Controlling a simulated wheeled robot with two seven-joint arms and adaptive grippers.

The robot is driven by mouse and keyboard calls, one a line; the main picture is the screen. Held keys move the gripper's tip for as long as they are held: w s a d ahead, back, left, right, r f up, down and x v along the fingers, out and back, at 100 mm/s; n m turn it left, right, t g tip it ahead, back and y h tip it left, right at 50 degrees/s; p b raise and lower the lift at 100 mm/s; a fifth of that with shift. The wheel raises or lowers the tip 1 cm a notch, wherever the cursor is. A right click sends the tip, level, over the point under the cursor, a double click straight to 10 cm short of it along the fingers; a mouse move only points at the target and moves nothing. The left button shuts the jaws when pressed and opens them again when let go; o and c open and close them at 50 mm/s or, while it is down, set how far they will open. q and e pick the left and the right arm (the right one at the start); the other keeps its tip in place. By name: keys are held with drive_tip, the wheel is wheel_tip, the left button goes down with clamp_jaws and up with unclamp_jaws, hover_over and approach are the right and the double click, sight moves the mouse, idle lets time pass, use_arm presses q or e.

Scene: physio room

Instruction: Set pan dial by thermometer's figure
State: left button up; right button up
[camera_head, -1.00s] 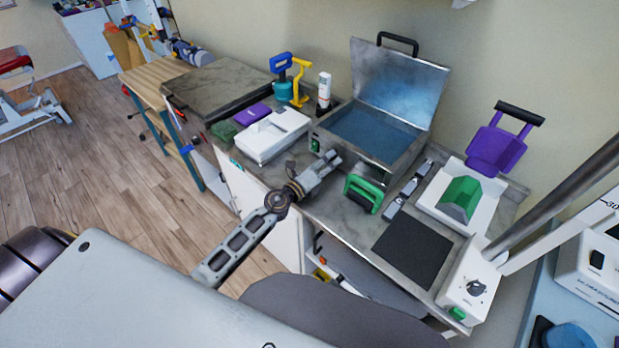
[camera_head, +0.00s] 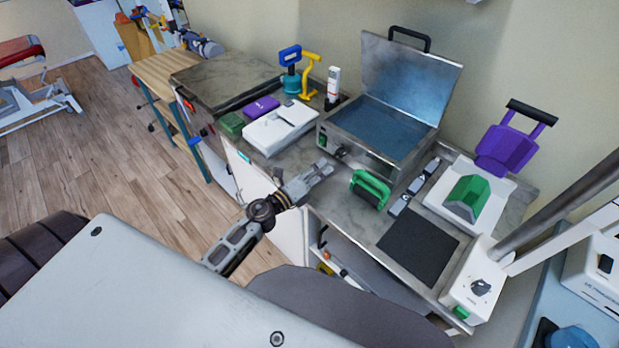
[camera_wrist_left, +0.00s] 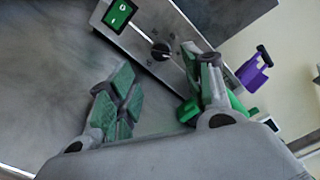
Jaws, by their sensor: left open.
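The metal pan (camera_head: 392,142) stands on the counter with its lid raised and bluish contents inside. Its front panel has a lit green switch (camera_wrist_left: 118,14) and a black dial (camera_wrist_left: 160,52) with a pale pointer line and marks around it. The dial also shows in the head view (camera_head: 341,153). My left gripper (camera_head: 326,168) is open and empty in front of the panel, apart from the dial. In the wrist view the dial lies beyond the open fingers (camera_wrist_left: 162,95). A white upright device (camera_head: 333,84), possibly the thermometer, stands behind the pan's left side; its figure is unreadable. My right gripper is out of view.
A green-handled object (camera_head: 370,189) stands just right of my left gripper. A white box (camera_head: 280,127) lies to the left. A dark mat (camera_head: 418,246) and a white unit with a knob (camera_head: 478,287) are at front right.

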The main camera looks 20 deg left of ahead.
use_arm(q)
drive_tip(key=shift+v, duration=1.9)
